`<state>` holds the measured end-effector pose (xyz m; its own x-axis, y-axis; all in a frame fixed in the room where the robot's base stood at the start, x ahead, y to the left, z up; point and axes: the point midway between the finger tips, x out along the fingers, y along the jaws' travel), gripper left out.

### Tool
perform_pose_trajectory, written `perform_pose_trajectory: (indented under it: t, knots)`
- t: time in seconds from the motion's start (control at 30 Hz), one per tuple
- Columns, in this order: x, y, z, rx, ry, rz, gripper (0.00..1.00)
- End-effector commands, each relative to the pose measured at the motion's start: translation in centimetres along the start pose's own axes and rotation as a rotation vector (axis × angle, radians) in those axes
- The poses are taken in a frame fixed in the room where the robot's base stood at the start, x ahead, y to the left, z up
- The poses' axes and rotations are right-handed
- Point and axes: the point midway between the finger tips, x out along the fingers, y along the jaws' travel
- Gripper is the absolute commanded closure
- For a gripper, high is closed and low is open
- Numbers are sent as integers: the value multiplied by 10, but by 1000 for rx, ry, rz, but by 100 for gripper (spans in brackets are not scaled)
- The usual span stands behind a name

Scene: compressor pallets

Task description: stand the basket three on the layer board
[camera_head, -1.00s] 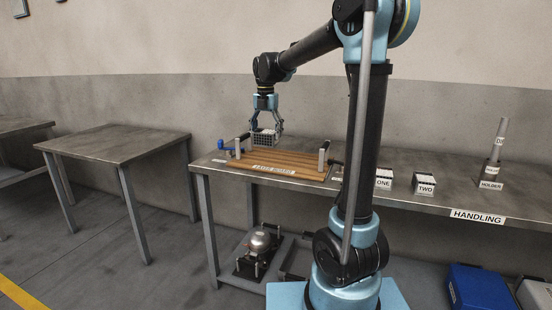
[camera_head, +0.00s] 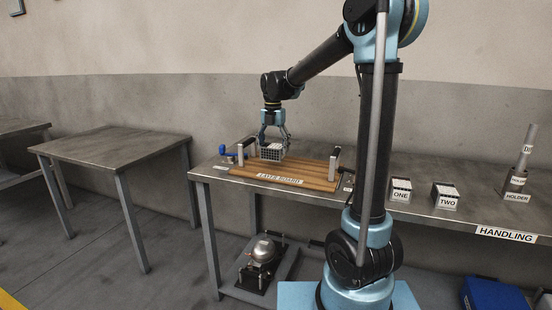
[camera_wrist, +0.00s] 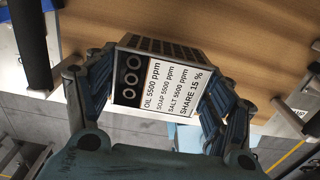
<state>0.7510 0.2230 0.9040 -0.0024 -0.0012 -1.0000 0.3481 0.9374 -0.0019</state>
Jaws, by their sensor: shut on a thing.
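My gripper (camera_head: 274,140) is shut on a grey mesh basket (camera_head: 271,154), over the far left part of the layer board (camera_head: 318,174). In the wrist view the basket (camera_wrist: 170,52) sits between the fingers. I cannot tell whether the basket's underside touches the board.
Metal posts stand at the board's left and right ends, and a blue-handled part (camera_head: 229,155) is at its left. Boxes marked ONE (camera_head: 400,191) and TWO (camera_head: 445,196) and a holder (camera_head: 515,184) stand right on the handling bench (camera_head: 470,182). The left table (camera_head: 110,147) is bare.

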Motion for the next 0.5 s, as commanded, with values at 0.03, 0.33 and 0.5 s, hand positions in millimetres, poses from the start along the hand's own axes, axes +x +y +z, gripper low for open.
perform_pose_trajectory:
  t: [0.03,0.33,0.5]
  knots:
    - [3,1,0,-1,0,0,64]
    - [38,2,-2,-3,0,0,64]
    - [40,2,-2,-3,0,0,64]
